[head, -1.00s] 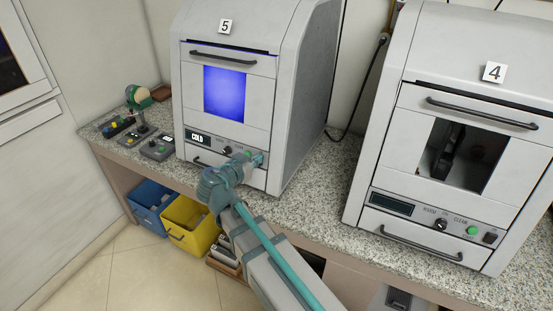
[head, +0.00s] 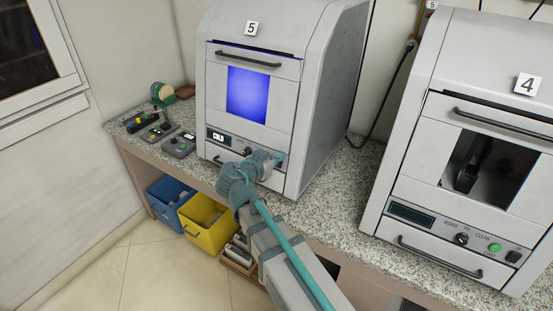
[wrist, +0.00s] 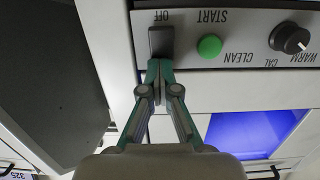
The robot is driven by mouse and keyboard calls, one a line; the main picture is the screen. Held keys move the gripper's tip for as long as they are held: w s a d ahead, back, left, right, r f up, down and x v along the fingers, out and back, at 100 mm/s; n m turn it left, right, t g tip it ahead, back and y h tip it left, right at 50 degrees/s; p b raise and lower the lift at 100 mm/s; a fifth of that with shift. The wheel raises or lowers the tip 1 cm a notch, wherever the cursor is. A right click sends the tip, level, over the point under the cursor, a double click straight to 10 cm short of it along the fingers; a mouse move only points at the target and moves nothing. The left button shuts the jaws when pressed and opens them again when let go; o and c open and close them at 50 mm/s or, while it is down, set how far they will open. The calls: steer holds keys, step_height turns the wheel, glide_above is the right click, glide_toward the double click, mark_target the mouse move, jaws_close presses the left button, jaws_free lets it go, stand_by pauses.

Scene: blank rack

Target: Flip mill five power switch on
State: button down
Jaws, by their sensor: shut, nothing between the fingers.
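Mill five (head: 335,100) is the grey machine marked 5 at the back of the counter in the head view. Its window (head: 247,95) glows blue and its small display (head: 218,137) reads COLD. My gripper (head: 281,159) is at the right end of its control panel and covers the power switch there. In the wrist view, where the panel is upside down, the dark power switch (wrist: 161,41) sits beside the word OFF. My gripper (wrist: 158,66) is shut and empty, its fingertips at the switch's near edge. I cannot tell whether they touch it.
A green START button (wrist: 209,46) and a dark knob (wrist: 290,38) are close beside the switch. Mill four (head: 415,160) stands to the right. Small control boxes (head: 178,146) lie left on the counter. Blue (head: 170,196) and yellow (head: 208,224) bins are below.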

steer(key=shift+s, duration=0.1)
steer(key=r+b+v, duration=0.1)
steer(key=b+v, duration=0.1)
steer(key=v, duration=1.2)
steer(key=shift+w+b, duration=0.25)
steer(key=shift+b, duration=0.15)
steer(key=shift+d, duration=0.1)
